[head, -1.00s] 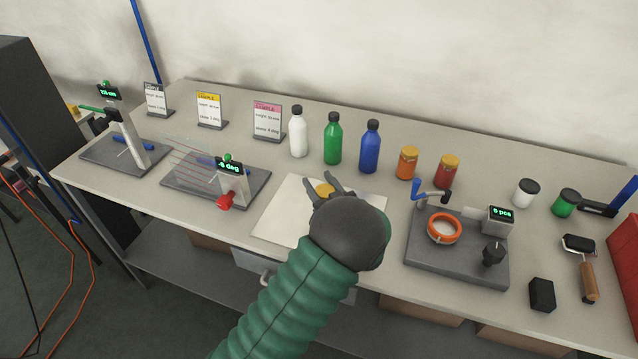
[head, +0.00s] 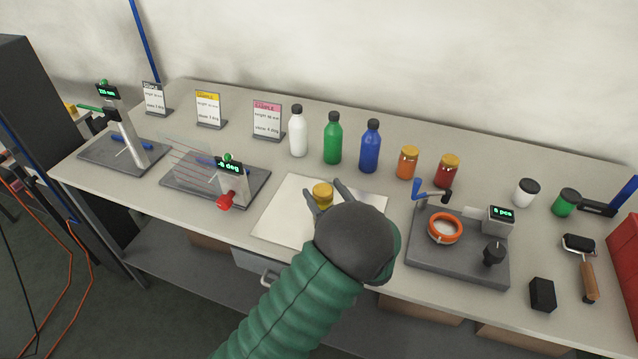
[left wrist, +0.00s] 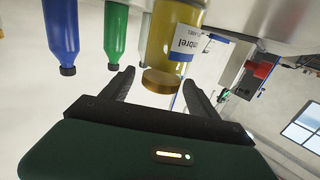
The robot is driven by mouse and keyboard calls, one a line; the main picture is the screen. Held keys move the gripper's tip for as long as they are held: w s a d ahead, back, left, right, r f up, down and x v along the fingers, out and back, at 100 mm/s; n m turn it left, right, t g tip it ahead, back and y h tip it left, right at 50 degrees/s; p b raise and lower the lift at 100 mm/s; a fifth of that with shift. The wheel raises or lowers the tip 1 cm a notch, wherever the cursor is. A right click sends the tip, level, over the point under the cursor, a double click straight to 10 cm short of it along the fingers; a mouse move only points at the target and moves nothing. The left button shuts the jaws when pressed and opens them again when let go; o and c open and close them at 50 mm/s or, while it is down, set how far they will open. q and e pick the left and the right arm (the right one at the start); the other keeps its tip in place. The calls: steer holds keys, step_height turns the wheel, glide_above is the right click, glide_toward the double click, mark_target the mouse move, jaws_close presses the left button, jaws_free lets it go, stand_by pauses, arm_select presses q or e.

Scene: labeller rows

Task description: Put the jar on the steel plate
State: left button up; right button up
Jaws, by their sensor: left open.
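A jar with yellow contents and a gold-yellow lid (head: 322,195) stands upright on the pale steel plate (head: 281,222) near the front of the bench. My left gripper (head: 323,188) is open, with one finger on each side of the jar in the head view. In the left wrist view, the jar (left wrist: 172,42) appears upside down, with a white and blue label, in the gap between the spread fingers (left wrist: 158,78). I cannot tell whether a finger touches it. My dark wrist hides the plate's right front part. My right gripper is out of view.
White (head: 298,131), green (head: 332,138) and blue (head: 370,146) bottles stand behind the plate. An orange jar (head: 407,162) and a red jar (head: 447,171) stand to their right. A grey fixture with an orange ring (head: 445,228) is right of the plate; an angle gauge (head: 231,183) is left.

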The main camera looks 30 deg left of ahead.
arm_select(q)
steer(key=v, duration=0.8)
steer(key=shift+w, duration=0.1)
steer(key=shift+a, duration=0.15)
